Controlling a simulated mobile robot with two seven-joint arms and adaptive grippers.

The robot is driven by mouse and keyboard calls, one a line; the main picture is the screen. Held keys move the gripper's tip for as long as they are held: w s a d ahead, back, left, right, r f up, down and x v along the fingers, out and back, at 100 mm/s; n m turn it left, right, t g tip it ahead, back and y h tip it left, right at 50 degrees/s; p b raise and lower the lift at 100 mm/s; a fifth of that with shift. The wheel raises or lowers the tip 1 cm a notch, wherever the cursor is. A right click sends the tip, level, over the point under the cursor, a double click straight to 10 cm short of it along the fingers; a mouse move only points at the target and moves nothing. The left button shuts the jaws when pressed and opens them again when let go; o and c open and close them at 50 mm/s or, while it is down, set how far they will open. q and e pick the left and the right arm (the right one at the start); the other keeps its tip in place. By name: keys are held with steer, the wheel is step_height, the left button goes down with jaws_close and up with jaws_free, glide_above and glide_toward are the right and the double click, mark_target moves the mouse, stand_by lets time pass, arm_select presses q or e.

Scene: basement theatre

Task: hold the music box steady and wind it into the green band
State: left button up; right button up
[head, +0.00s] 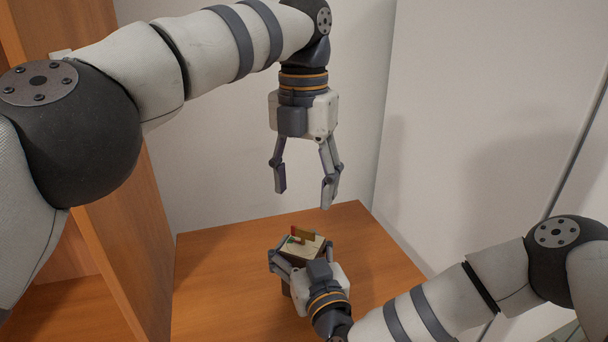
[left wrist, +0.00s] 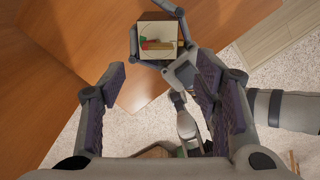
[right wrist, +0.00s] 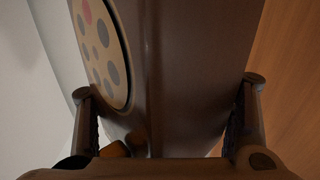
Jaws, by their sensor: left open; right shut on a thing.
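The music box (head: 309,244) is a small dark box with a pale top, standing on the wooden surface. The left wrist view shows the pale top (left wrist: 156,32) with green and red marks, too small to read. My right gripper (head: 300,256) is shut on the box, one finger on each side. In the right wrist view the box's brown side (right wrist: 190,70) fills the space between the fingers. My left gripper (head: 304,197) is open and empty above the box, fingers pointing down.
The wooden top (head: 215,270) is clear around the box. A tall wooden panel (head: 120,235) rises on the left, and pale walls (head: 480,120) stand behind and to the right. A round spotted disc (right wrist: 100,45) is on the box's side.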

arm_select(q)
steer(key=shift+r, duration=1.3)
arm_select(e)
steer(key=o, duration=1.7)
steer(key=shift+o, duration=0.2)
